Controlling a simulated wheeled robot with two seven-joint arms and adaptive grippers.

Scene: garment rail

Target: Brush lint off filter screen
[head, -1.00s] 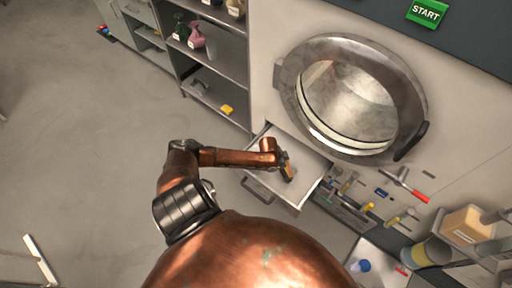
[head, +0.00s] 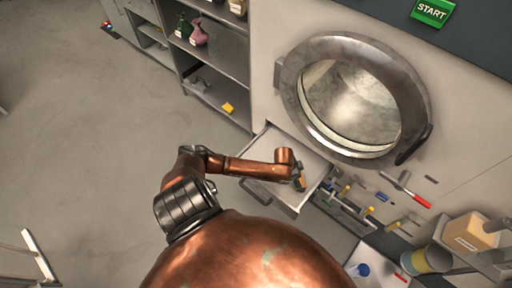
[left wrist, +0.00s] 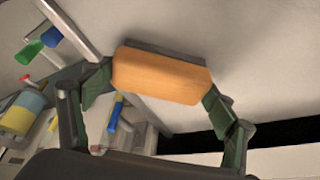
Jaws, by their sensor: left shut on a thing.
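My left gripper (head: 299,178) is over the pulled-out drawer (head: 290,205) below the round machine door. In the left wrist view its green-padded fingers (left wrist: 155,92) are shut on the two ends of an orange-brown block, the brush (left wrist: 160,77). A grey strip runs along the brush's far edge. A pale, flat surface, perhaps the filter screen (left wrist: 265,60), lies beyond the brush in the wrist view. I cannot make out lint or tell whether the brush touches this surface. In the head view my wrist covers part of the drawer. My right gripper is not in view.
The round metal door (head: 355,95) stands above the drawer. Several hand tools, including a red-handled one (head: 405,188), are to the right. A grey shelf unit (head: 215,65) stands at the left. A box (head: 472,232) is at the lower right.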

